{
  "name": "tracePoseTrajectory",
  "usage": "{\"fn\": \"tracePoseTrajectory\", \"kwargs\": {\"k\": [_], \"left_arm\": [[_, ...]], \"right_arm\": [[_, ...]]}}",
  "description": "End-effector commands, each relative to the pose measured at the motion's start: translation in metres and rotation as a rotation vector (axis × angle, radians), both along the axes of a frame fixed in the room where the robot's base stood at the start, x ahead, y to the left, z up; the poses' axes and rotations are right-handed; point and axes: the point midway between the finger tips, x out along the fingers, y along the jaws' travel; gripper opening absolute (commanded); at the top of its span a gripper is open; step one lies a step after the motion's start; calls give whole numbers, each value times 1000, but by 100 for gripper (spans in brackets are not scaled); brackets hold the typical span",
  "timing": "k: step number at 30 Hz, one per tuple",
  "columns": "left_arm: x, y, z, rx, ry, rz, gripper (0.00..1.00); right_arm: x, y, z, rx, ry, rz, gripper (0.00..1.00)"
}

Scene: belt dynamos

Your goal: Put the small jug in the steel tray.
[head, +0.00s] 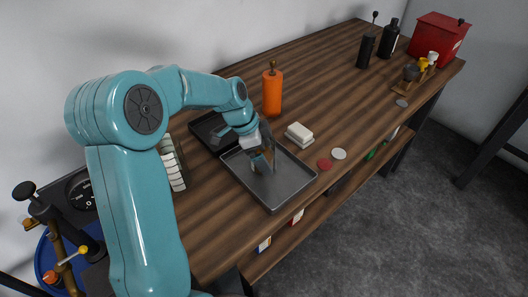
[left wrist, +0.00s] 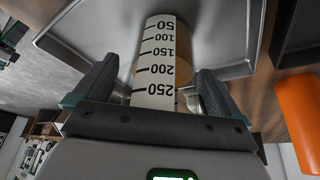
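The small jug (left wrist: 157,62) shows in the left wrist view as a body with a white scale strip, numbered 50 to 250, and amber parts at its sides. My left gripper (left wrist: 153,88) has one finger on each side of it and appears closed on it. In the head view my left gripper (head: 264,160) is over the steel tray (head: 292,196), inside its outline, and mostly hides the jug. The steel tray is grey and shallow, near the table's front edge; it also shows behind the jug in the left wrist view (left wrist: 105,28). My right gripper is out of view.
A black tray (head: 204,126) adjoins the steel tray behind. An orange bottle (head: 272,92) and white blocks (head: 299,133) stand close by. A red disc (head: 324,164) and a pale disc (head: 339,154) lie to the right. Black bottles (head: 366,50) and a red box (head: 436,40) are far right.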

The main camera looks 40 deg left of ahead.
Motion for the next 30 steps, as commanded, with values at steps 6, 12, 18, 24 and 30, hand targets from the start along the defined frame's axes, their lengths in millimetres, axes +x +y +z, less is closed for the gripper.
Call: {"fn": "tracePoseTrajectory", "kwargs": {"k": [6, 12, 18, 24, 30], "left_arm": [[0, 0, 3, 0, 0, 0, 98], [-8, 9, 30, 3, -4, 2, 98], [-21, 21, 75, 3, -5, 2, 98], [-30, 30, 105, 1, -3, 1, 98], [-34, 32, 114, 0, 0, 0, 98]], "right_arm": [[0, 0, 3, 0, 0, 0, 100], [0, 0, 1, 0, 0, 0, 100], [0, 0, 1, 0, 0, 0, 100], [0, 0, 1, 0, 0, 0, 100], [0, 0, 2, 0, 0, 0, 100]]}}
